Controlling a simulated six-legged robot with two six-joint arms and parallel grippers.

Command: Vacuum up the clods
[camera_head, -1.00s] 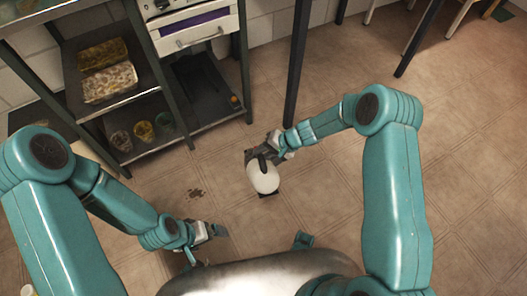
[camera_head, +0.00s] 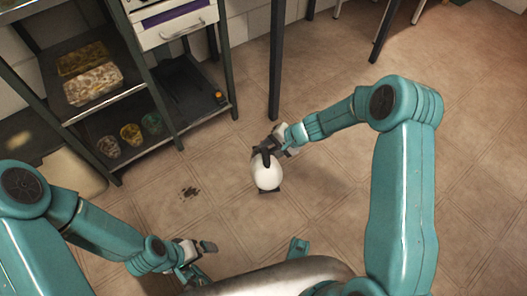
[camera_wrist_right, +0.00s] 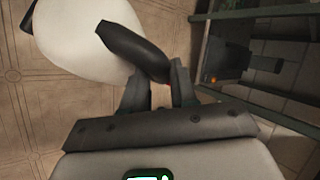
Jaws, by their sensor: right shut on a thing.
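The clods (camera_head: 189,192) are a small dark scatter of crumbs on the tiled floor, left of the vacuum. The hand vacuum (camera_head: 267,175) has a rounded white body, a black handle and a dark nozzle end at the bottom. My right gripper (camera_head: 271,147) is shut on the black handle. In the right wrist view the fingers (camera_wrist_right: 158,84) hold the end of the handle, and the white body (camera_wrist_right: 85,38) extends to the upper left. My left gripper (camera_head: 204,248) is low, below the clods and apart from them; its jaw opening is unclear.
A dark metal rack (camera_head: 106,98) with trays and small pots stands at the upper left. A pale bin (camera_head: 75,172) is beside it. A dark table leg (camera_head: 276,70) stands behind the vacuum. The floor between vacuum and clods is clear.

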